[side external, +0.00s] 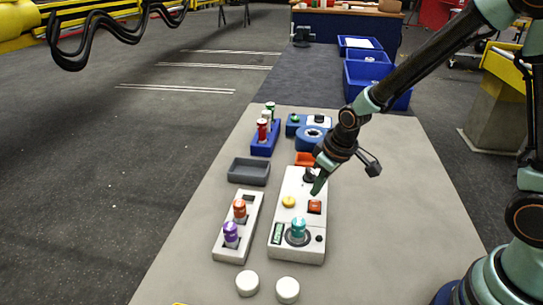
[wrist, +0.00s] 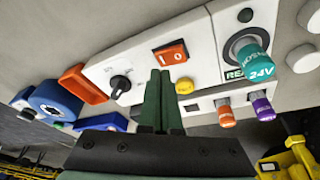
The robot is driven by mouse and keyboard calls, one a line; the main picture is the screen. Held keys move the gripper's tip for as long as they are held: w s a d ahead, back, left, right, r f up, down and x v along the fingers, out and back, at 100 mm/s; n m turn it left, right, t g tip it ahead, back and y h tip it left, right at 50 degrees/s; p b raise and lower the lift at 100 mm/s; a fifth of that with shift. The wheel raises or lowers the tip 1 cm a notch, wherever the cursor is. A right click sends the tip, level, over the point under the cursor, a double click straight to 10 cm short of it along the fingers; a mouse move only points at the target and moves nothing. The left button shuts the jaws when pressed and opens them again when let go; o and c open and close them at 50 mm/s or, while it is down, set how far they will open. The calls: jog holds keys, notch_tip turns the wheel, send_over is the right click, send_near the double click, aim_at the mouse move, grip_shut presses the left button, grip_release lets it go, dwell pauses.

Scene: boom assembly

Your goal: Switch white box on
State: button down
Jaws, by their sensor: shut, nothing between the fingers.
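The white box (side external: 290,245) lies on the grey table in the side view and spans the upper part of the wrist view (wrist: 208,62). It carries a black rotary knob (wrist: 120,84), an orange-red rocker switch (wrist: 170,52) with white marks, a yellow button (wrist: 184,86), a small black button (wrist: 245,14) and a teal plug (wrist: 252,62) marked 24V beside a green label (wrist: 234,74). I cannot tell the rocker's position. My gripper (side external: 317,190) is shut and empty over the box's far half, near the knob (side external: 309,176). In the wrist view its dark green fingers (wrist: 160,78) point between knob and yellow button. Contact is unclear.
A white holder (side external: 226,252) with orange and purple plugs stands left of the box. A grey tray (side external: 249,171), a blue rack (side external: 264,149) with several plugs and a blue round part (side external: 311,137) lie farther back. Two white discs (side external: 247,283) (side external: 287,290) lie in front.

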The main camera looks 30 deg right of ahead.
notch_tip(320, 180, up, 5)
jog(key=shift+r, duration=0.15)
dwell(0.5)
notch_tip(320, 180, up, 8)
jog(key=m+t, duration=0.1)
send_over(317, 202)
jog(key=s+d, duration=0.2)
jog(key=s, duration=0.2)
jog(key=s+d+r+m+t, duration=0.1)
jog(key=s+d+r+m, duration=0.1)
jog(key=s+r, duration=0.2)
jog(key=s, duration=0.3)
jog(key=shift+r, duration=0.2)
